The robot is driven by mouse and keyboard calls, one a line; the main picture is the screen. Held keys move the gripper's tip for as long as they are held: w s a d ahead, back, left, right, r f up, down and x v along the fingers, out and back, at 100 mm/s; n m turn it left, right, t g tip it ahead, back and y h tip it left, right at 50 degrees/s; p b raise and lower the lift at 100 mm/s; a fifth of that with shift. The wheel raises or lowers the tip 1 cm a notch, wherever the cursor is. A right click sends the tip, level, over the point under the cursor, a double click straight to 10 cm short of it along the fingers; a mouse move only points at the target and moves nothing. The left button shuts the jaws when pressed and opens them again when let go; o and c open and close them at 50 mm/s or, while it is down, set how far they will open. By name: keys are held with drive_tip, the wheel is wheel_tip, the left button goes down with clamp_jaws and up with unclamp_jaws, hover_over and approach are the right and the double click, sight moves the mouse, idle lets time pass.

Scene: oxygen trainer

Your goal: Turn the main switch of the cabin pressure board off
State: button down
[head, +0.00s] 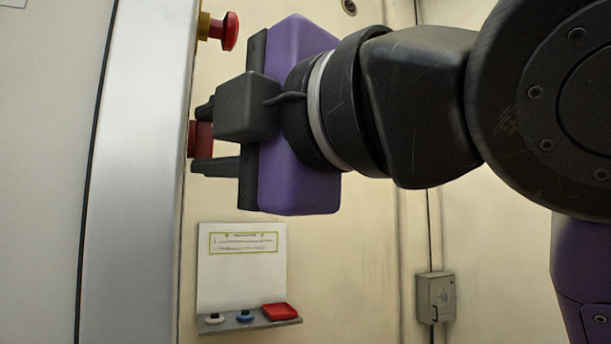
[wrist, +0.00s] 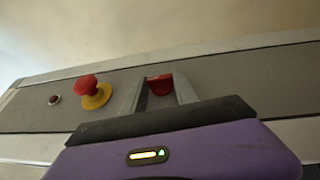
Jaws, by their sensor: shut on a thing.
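My gripper (head: 203,138) is shut on a red switch knob (head: 201,146), which I take to be the main switch. In the wrist view the knob (wrist: 161,85) shows between my two fingers (wrist: 158,92). The board (wrist: 210,67) is a long grey panel with light edges in the wrist view. In the head view its face is seen nearly edge-on. My fingers hide part of the knob, so I cannot tell its marked position.
A red mushroom button on a yellow collar (head: 226,32) sticks out beside the knob; it also shows in the wrist view (wrist: 88,86). A small dark red round part (wrist: 54,100) sits beyond it. A shelf (head: 240,324) holds a red tray (head: 281,311). A grey box (head: 435,297) hangs on the wall.

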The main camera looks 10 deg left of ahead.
drive_tip(key=n+y+b, duration=0.1)
drive_tip(key=f+n+t+y+b, duration=0.1)
drive_tip(key=y+b, duration=0.1)
drive_tip(key=n+y+b, duration=0.1)
drive_tip(key=b, duration=0.1)
drive_tip(key=shift+w+f+t+y, duration=0.15)
drive_tip(key=shift+f+t+y, duration=0.15)
drive_tip(key=shift+w+a+r+n+y+b, duration=0.1)
drive_tip(key=shift+n+y+b, duration=0.9)
drive_tip(key=shift+y+b, duration=0.25)
drive_tip(key=shift+r+g+y, duration=0.1)
drive_tip(key=shift+g+y, duration=0.25)
drive_tip(key=shift+g, duration=0.05)
drive_tip(key=c, duration=1)
unclamp_jaws()
drive_tip(key=shift+o, duration=0.2)
drive_tip(key=v, duration=0.7)
drive_tip(key=shift+d+f, duration=0.25)
drive_tip(key=shift+d, duration=0.05)
drive_tip(key=shift+s, duration=0.2)
